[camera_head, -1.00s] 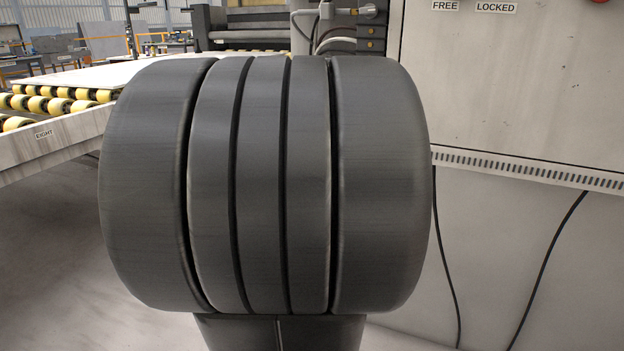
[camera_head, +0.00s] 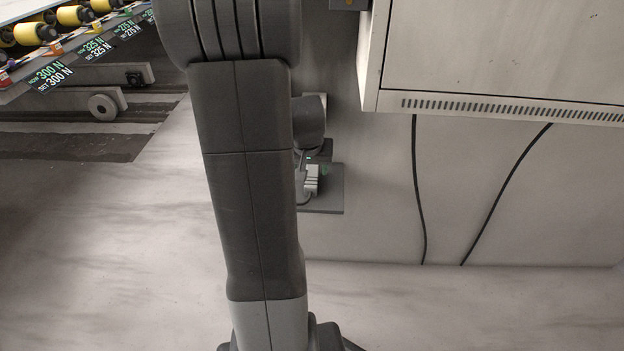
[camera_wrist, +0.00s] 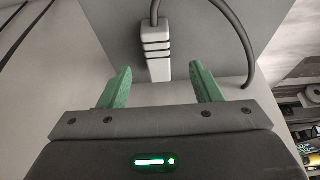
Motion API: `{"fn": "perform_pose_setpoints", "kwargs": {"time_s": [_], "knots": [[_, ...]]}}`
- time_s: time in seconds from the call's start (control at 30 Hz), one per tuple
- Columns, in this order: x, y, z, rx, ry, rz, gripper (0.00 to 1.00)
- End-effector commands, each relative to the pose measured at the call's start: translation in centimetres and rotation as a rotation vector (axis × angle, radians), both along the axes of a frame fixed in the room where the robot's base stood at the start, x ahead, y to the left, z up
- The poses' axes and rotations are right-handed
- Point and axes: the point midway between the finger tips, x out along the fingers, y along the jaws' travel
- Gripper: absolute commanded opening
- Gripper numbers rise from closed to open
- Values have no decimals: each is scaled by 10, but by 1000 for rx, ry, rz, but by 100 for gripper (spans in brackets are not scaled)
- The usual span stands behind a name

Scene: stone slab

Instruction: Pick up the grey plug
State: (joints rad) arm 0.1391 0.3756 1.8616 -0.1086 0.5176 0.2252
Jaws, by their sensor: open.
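The grey plug (camera_wrist: 156,48) is a light grey block with dark ridges and a cable at its far end. In the wrist view it lies ahead of and between the two green fingers of my gripper (camera_wrist: 160,67), which is open and not closed on it. In the head view the plug (camera_head: 312,179) is a small pale shape beside my arm, over a dark grey plate (camera_head: 325,205). My arm hides part of that area, and only a little of the gripper's green shows there.
A grey cable (camera_wrist: 238,30) curves right of the plug in the wrist view. In the head view a large pale cabinet (camera_head: 490,50) overhangs at upper right, with black cables (camera_head: 418,190) on the wall below. A conveyor with yellow rollers (camera_head: 75,15) is at upper left. The floor is clear.

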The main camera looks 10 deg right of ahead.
Motion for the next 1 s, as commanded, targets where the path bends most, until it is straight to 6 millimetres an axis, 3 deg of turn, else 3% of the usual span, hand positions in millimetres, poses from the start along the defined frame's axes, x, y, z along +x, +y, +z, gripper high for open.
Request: {"fn": "perform_pose_setpoints", "kwargs": {"time_s": [0.27, 0.6, 0.83, 0.87, 1.0], "knots": [[6, -2, -19, 0, 1, 0, 58], [16, -9, -62, -1, 2, 1, 58], [18, -10, -62, 0, 0, 0, 58], [18, -10, -62, 0, 0, 0, 56], [18, -10, -62, 0, 0, 0, 29]]}}
